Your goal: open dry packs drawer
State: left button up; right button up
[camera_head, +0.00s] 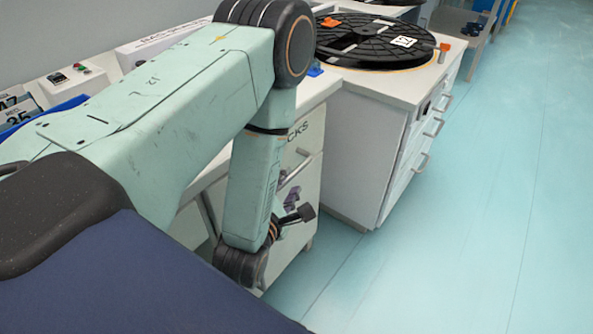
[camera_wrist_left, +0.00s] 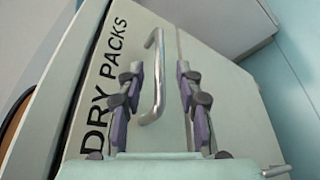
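The dry packs drawer (camera_wrist_left: 160,138) has a pale front with black "DRY PACKS" lettering, seen sideways in the left wrist view. Its metal bar handle (camera_wrist_left: 158,75) appears between the two purple-padded fingers of my left gripper, which are apart. I cannot tell whether either finger touches the handle. In the head view, my left gripper (camera_head: 293,212) is low in front of the cabinet, partly hidden by my arm. The handle (camera_head: 297,170) and the letters "CKS" show just above it. The drawer looks shut. My right gripper is not in view.
Another white cabinet (camera_head: 365,150) with several handles stands to the right, a black reel (camera_head: 375,42) on top. An orange-topped item (camera_head: 444,50) sits at its edge. The floor (camera_head: 470,230) on the right is clear. Another handle (camera_wrist_left: 276,171) shows at the wrist view's lower right.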

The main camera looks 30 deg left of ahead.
aim_at(292, 177)
pick_arm(q)
jog(key=shift+b+x, duration=0.5)
jog(key=shift+x, duration=2.4)
jog(key=shift+c, duration=0.2)
grip_shut()
